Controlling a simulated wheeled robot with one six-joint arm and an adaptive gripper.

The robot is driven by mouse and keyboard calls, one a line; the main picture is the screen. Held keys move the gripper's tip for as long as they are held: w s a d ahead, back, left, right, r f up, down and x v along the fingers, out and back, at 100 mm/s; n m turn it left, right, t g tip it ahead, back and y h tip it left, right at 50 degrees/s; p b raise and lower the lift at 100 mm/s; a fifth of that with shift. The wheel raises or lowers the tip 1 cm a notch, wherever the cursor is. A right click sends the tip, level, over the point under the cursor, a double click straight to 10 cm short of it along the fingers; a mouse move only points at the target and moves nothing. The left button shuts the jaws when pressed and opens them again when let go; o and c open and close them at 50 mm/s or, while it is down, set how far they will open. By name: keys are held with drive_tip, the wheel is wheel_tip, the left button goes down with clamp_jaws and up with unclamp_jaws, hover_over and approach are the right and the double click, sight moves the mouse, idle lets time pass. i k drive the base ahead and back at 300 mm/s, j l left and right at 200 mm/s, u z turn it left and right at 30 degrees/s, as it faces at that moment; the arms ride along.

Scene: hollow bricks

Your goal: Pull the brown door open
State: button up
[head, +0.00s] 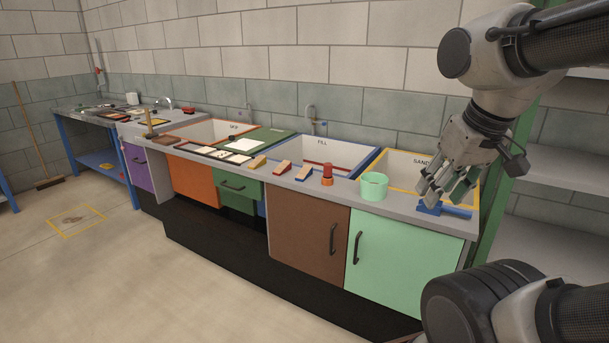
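The brown door (297,232) is on the front of the counter, between a green drawer and a mint-green door. It looks shut and roughly flush with the front. Its dark upright bar handle (333,239) is near its right edge. My gripper (443,192) is up and to the right of the brown door, over the right end of the counter. Its fingers are spread apart, and no object shows between them. It is clear of the brown door and its handle.
The mint-green door (400,262) with its own handle is right of the brown door. A mint cup (374,186), a red item (327,174) and a blue item (430,208) sit on the counter edge. The floor (130,270) in front at left is clear.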

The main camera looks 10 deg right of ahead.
sight(308, 233)
drive_tip(key=i+z, duration=0.3)
drive_tip(key=i, duration=0.6)
